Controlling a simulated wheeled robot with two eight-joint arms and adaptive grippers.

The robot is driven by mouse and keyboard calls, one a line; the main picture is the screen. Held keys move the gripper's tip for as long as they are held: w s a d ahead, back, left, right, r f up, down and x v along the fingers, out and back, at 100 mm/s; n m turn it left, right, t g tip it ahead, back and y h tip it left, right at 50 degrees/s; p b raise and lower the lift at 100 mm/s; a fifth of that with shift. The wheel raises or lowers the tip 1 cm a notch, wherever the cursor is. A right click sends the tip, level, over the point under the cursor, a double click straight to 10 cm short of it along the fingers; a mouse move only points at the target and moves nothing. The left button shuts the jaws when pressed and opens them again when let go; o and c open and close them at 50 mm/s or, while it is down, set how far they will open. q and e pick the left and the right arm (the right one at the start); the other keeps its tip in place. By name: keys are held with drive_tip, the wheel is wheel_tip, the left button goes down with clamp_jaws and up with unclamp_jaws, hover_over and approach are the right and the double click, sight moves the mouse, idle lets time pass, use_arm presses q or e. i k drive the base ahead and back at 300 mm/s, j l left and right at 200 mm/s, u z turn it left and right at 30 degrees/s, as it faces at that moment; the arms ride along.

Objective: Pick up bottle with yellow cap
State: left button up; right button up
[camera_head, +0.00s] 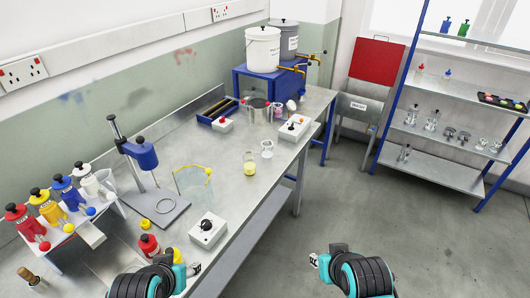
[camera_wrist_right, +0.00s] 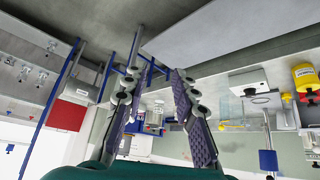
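A small yellow top (camera_head: 178,257), perhaps the yellow cap, shows at the front of the bench beside my left wrist; what is below it is hidden by my arm. A yellow nozzle bottle (camera_head: 46,205) with a dark top stands in the rack at the left. My left gripper (camera_head: 195,268) is low at the bench's front edge, mostly hidden by its wrist, so its opening is unclear. My right gripper (camera_head: 316,262) is over the floor, right of the bench. In the right wrist view its fingers (camera_wrist_right: 156,82) are apart with nothing between them.
Red (camera_head: 24,224), blue and white bottles share the rack. A blue-headed stand (camera_head: 141,155), beakers and drums (camera_head: 262,48) are farther back. The floor right of the bench is clear.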

sight(250, 159)
drive_tip(key=i+l+u, duration=0.6)
drive_tip(key=i+l, duration=0.15)
drive_tip(key=l, duration=0.25)
drive_tip(key=i+l, duration=0.3)
drive_tip(key=i, duration=0.05)
